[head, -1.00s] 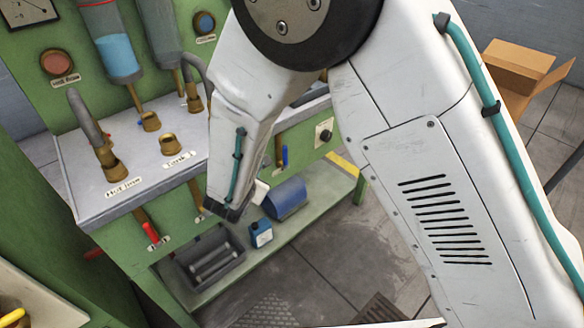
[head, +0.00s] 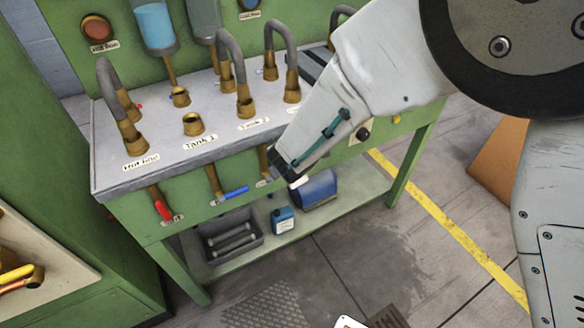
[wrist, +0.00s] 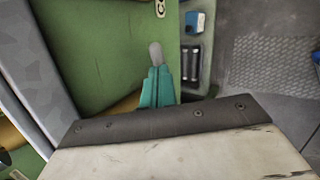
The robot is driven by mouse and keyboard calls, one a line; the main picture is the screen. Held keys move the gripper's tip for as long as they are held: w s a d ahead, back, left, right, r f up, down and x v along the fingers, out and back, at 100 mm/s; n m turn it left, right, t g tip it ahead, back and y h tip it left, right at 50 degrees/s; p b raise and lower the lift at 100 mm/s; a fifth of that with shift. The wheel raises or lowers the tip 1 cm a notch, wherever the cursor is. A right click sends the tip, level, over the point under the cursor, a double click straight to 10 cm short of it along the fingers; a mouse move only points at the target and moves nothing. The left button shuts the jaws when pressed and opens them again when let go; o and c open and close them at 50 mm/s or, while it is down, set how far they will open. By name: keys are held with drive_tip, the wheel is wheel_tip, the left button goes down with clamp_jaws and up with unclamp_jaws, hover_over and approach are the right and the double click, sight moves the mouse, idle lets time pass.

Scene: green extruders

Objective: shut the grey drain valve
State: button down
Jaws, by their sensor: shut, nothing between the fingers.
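The drain valve's grey lever (wrist: 155,52) shows in the wrist view as a rounded grey end just beyond my gripper (wrist: 157,78). Its teal fingers are together with nothing between them, and they overlap the lever in the picture; I cannot tell if they touch. A bit of brass (wrist: 125,106) shows beside the fingers, and the rest of the valve is hidden. In the head view a brass valve stem (head: 263,160) hangs under the bench front beside my dark wrist end, which hides its handle and my fingertips.
The green bench (head: 180,175) has a red-handled valve (head: 162,206) and a blue-handled valve (head: 233,193) to the left. Floor in front is open.

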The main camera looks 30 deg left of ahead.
drive_tip(key=shift+r, duration=0.7)
drive_tip(key=v, duration=1.4)
